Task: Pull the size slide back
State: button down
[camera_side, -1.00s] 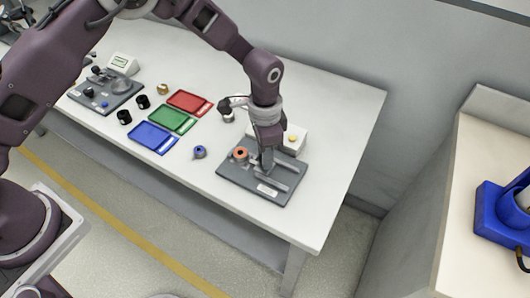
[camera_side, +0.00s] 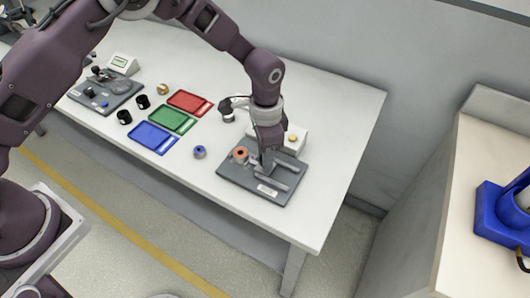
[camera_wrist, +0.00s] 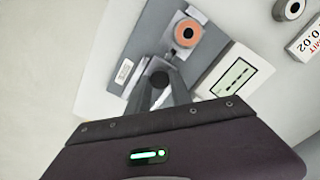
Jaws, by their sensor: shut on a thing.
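The grey ring-track plate (camera_side: 234,177) lies near the right end of the table, with two light grey rails on it. An orange ring (camera_side: 240,154) sits at its left; it also shows in the wrist view (camera_wrist: 187,34). My gripper (camera_side: 266,167) is down over the plate, right of the ring. In the wrist view my gripper (camera_wrist: 158,90) has its fingers closed around the size slide at its dark round knob (camera_wrist: 160,79). The fingers hide most of the slide, and its exact position along the track is hard to tell.
A white box with a yellow button (camera_side: 293,139) stands just behind the plate. Blue (camera_side: 153,138), green (camera_side: 173,120) and red (camera_side: 190,103) trays lie farther left. The table's front edge is close to the plate.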

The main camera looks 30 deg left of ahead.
jog(key=shift+d, duration=1.1)
jog(key=c, duration=1.1)
grip_release()
jog(key=shift+c, duration=0.2)
notch_tip(320, 180, up, 7)
jog(key=shift+r, duration=0.1)
